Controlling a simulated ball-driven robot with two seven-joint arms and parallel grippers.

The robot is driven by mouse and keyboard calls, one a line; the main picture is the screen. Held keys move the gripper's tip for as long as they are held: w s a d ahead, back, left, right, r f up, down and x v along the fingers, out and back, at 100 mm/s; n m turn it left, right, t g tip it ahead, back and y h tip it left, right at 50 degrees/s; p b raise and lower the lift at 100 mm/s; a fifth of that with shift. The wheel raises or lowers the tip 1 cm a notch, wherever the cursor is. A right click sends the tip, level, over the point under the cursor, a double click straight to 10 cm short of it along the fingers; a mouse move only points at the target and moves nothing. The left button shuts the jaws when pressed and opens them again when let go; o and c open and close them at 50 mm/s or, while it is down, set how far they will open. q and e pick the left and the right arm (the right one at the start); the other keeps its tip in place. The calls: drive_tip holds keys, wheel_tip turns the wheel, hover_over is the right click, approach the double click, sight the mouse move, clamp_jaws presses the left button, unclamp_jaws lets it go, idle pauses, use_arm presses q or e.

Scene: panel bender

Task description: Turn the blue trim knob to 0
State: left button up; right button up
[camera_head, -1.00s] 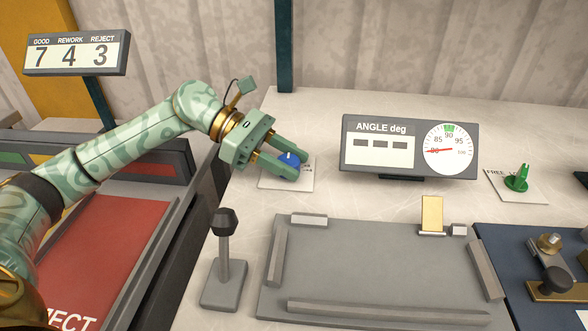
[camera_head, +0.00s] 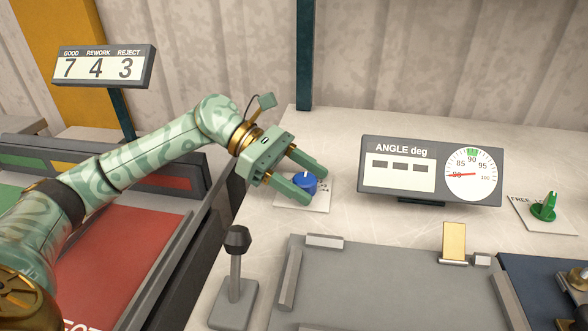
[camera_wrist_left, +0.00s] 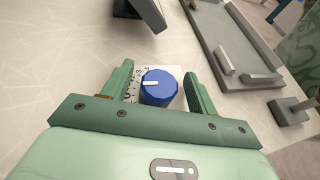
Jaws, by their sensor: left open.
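The blue trim knob (camera_head: 304,183) stands on a white scale plate (camera_head: 318,204) on the pale bench top. In the left wrist view the blue knob (camera_wrist_left: 158,88) shows a white pointer line that points left, toward the printed numbers on the plate (camera_wrist_left: 133,84); the numbers are too small to read surely. My left gripper (camera_head: 313,180) is open, and its two fingers (camera_wrist_left: 160,90) lie on either side of the knob, with gaps visible between knob and fingers in the wrist view. My right gripper is not in view.
An angle display with dial (camera_head: 430,171) stands behind a grey bed plate (camera_head: 390,275). A black-topped lever (camera_head: 236,265) stands in front of the knob.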

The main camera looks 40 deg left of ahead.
use_arm(q)
drive_tip(key=p+v, duration=0.2)
drive_tip(key=v, duration=1.4)
drive_tip(key=shift+w+a, duration=0.1)
